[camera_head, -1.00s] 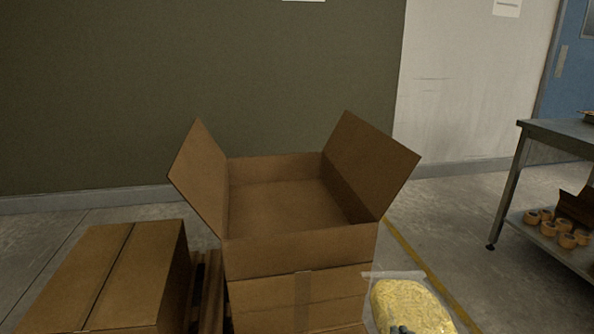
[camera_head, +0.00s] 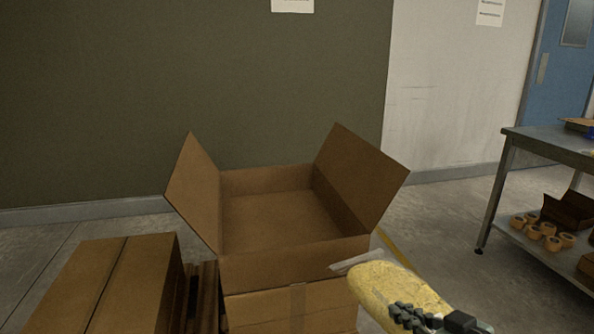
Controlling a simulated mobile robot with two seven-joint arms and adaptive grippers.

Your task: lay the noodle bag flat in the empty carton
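The noodle bag (camera_head: 385,283) is a clear bag of yellow noodles at the lower right, in front of the carton's right front corner. My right gripper (camera_head: 418,316) is at the bag's lower edge, with its dark fingers against the bag, and it holds the bag up at a tilt. Part of the gripper is cut off by the frame's bottom edge. The empty carton (camera_head: 290,272) stands open in the middle, with side flaps raised left and right and a bare floor inside. The bag is outside it. My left gripper is out of view.
The open carton rests on a taped closed carton (camera_head: 262,311). Another closed carton (camera_head: 88,284) is at the lower left, beside a wooden pallet (camera_head: 203,297). A metal table (camera_head: 550,142) at the right has tape rolls (camera_head: 548,236) on its lower shelf. Floor between is clear.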

